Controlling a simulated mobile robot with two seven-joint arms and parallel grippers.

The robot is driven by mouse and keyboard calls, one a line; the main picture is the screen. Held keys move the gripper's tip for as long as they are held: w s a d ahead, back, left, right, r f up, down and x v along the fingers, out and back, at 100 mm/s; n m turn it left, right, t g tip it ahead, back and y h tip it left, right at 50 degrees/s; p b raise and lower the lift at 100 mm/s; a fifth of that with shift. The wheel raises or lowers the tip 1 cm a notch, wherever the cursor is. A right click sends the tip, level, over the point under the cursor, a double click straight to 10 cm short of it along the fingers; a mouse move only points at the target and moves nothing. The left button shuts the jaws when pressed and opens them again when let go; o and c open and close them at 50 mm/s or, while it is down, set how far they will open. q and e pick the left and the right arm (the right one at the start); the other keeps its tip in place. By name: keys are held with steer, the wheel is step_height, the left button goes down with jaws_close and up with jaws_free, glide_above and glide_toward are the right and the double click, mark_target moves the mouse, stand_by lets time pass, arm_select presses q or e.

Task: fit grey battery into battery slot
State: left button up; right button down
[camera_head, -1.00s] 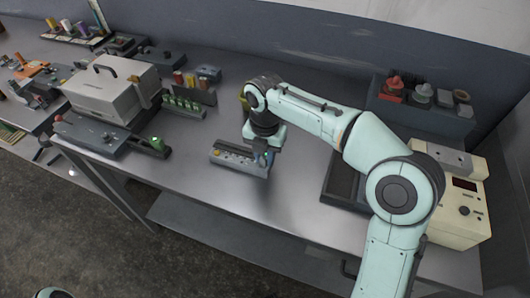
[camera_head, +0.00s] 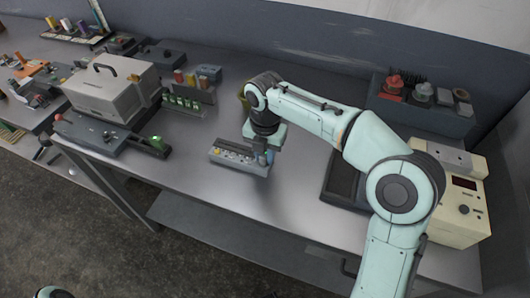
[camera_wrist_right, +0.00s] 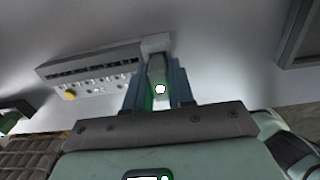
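A grey block with a row of slots and a yellow button, which looks like the battery slot unit (camera_head: 232,157), lies on the bench and also shows in the right wrist view (camera_wrist_right: 95,70). My right gripper (camera_head: 264,156) points down at its right end. In the right wrist view its two bluish fingers (camera_wrist_right: 159,80) flank a small grey piece, the grey battery (camera_wrist_right: 157,68), with a bright green-white spot near it. The battery's far end meets the block's right end in that view; how deep it sits is hidden. My left gripper is out of view.
A charger-like strip with several green-lit cells (camera_head: 182,104) stands behind left, beside a light grey case (camera_head: 112,88). A dark tray (camera_head: 343,182) and a cream device (camera_head: 458,205) are at right. Bare bench lies in front of the block.

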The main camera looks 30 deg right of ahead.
steer(key=c, duration=0.9)
jaws_free()
steer(key=shift+f, duration=0.1)
steer(key=shift+s, duration=0.1)
step_height(320, 180, up, 14)
steer(key=p, duration=0.4)
steer(key=shift+f, duration=0.2)
